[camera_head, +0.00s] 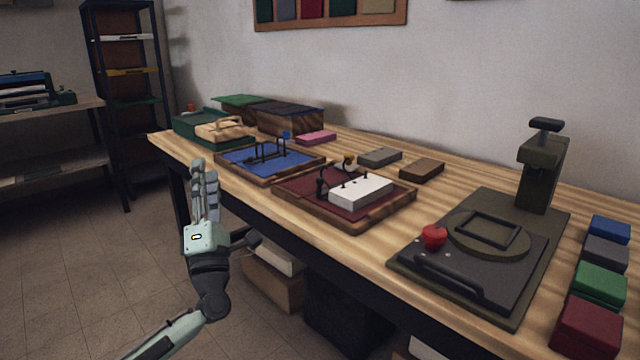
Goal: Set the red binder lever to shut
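The red binder (295,190) is a dark red board in a wooden frame, lying in the middle of the table. A white block (361,192) lies on it, with black posts at its left end. A small dark and tan knob (349,161) stands at its back edge and looks like the end of its lever; its exact position is hard to make out. My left gripper (205,167) is off the table's front edge, left of the binder, with its fingers pointing up. It touches nothing, and its opening is unclear from this side. My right gripper is not in view.
A blue binder (236,160) with a blue knob lies left of the red one. A dark press (535,295) with a red knob (433,237) stands to the right. Small coloured blocks line the right edge. Grey (380,157) and brown (422,169) blocks lie behind.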

